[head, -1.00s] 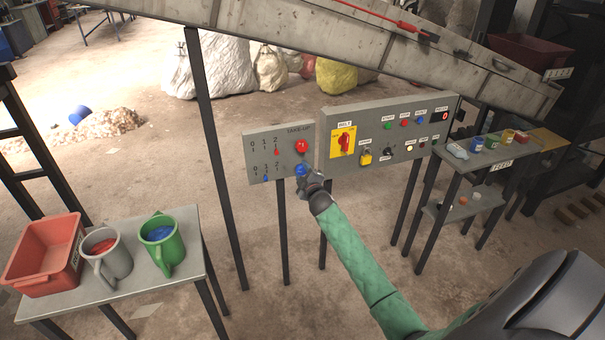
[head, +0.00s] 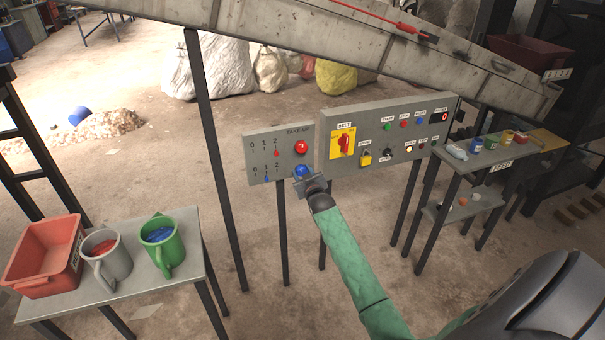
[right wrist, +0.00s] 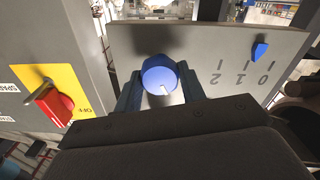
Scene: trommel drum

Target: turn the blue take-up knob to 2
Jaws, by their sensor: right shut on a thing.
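The blue take-up knob (head: 302,171) sits low on the right of the small grey take-up panel (head: 251,148), below a red knob (head: 301,147). My right gripper (head: 303,180) is shut on the blue knob; in the right wrist view its fingers (right wrist: 160,88) are on both sides of the blue knob (right wrist: 158,72), which has a white mark. The blue pointer (head: 267,179) is near 1 on the lower 0-1-2 scale; the exact reading is too small to tell. It also shows in the right wrist view (right wrist: 259,50). My left gripper is out of view.
The larger control panel (head: 330,115) with a red switch on a yellow plate (head: 342,143) stands just right. A conveyor frame (head: 290,30) passes above. A table with a red bin (head: 42,262) and two mugs stands left; a feed shelf (head: 480,160) stands right.

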